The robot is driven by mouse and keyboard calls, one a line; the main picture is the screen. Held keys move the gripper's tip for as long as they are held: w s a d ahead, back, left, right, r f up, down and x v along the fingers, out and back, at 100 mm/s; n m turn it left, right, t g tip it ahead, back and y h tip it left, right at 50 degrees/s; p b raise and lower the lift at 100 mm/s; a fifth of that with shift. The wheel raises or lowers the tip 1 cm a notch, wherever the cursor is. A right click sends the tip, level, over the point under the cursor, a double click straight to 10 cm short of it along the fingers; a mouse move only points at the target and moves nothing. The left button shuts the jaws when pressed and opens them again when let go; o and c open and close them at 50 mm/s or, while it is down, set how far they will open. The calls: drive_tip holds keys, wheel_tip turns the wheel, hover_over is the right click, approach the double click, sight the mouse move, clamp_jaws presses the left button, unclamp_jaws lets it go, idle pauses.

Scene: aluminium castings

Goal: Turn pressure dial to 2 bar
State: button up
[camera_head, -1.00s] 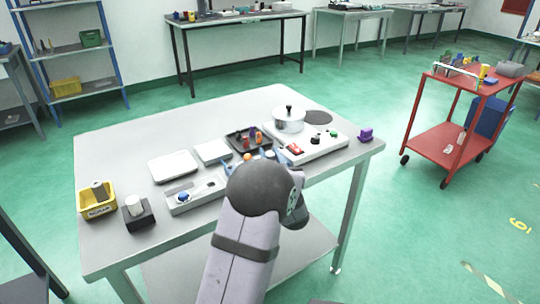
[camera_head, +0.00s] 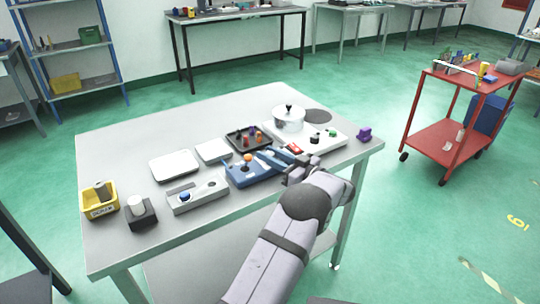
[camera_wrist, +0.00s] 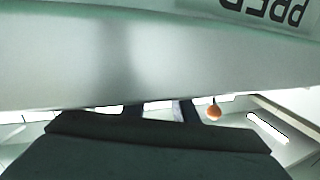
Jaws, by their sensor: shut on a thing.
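My gripper (camera_head: 292,168) is low over the front right of the grey table (camera_head: 115,165), at the right end of a blue unit with an orange knob (camera_head: 248,157). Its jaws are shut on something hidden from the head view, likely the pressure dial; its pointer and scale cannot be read. In the wrist view, a large pale grey surface (camera_wrist: 130,60) fills the top, very close, with partly cut-off, upside-down dark letters. The dark gripper body fills the bottom. The orange knob also shows in the wrist view (camera_wrist: 213,112).
A white panel (camera_head: 330,147) with a pot (camera_head: 288,119) stands behind my gripper. A black tray (camera_head: 240,141) lies behind the blue unit. A grey box with a blue knob (camera_head: 198,195) is to the left.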

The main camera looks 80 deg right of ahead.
sight(270, 153)
drive_tip(key=shift+n+t+y+b, duration=0.3)
drive_tip(key=shift+n+t+y, duration=0.4)
drive_tip(key=shift+y, duration=0.4)
drive_tip(key=o, duration=1)
drive_tip(key=shift+o, duration=0.2)
drive_tip(key=shift+r, duration=0.1)
wheel_tip(270, 153, up, 10)
drive_tip(key=shift+f, duration=0.1)
